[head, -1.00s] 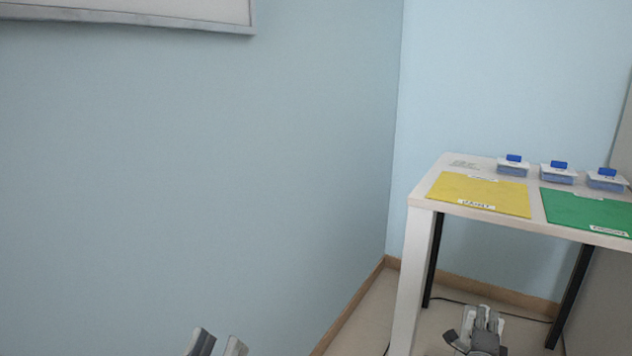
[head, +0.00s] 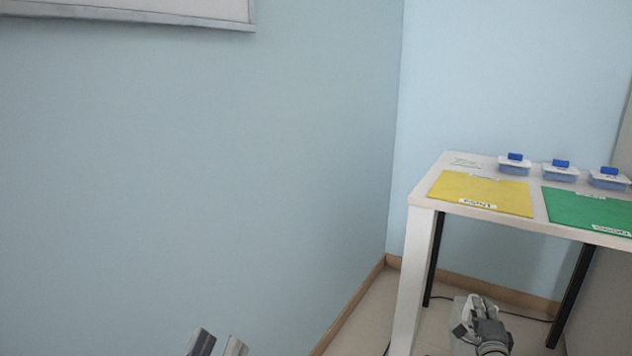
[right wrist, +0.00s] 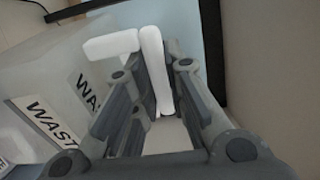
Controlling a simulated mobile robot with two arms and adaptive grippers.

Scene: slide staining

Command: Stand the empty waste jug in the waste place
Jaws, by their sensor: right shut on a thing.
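My right gripper (head: 474,316) is low in front of the table, beside its near left leg. It is shut on the white handle of the waste jug; the handle shows between the fingers in the right wrist view (right wrist: 152,72). The jug (head: 459,304) is pale and see-through, and mostly hidden behind the gripper in the head view. In the right wrist view a translucent wall and labels reading "WAST" (right wrist: 45,122) show at the left; whether all belong to the jug I cannot tell. My left gripper (head: 216,345) is open and empty at the bottom edge. No waste place can be made out clearly.
A blue wall fills the left.

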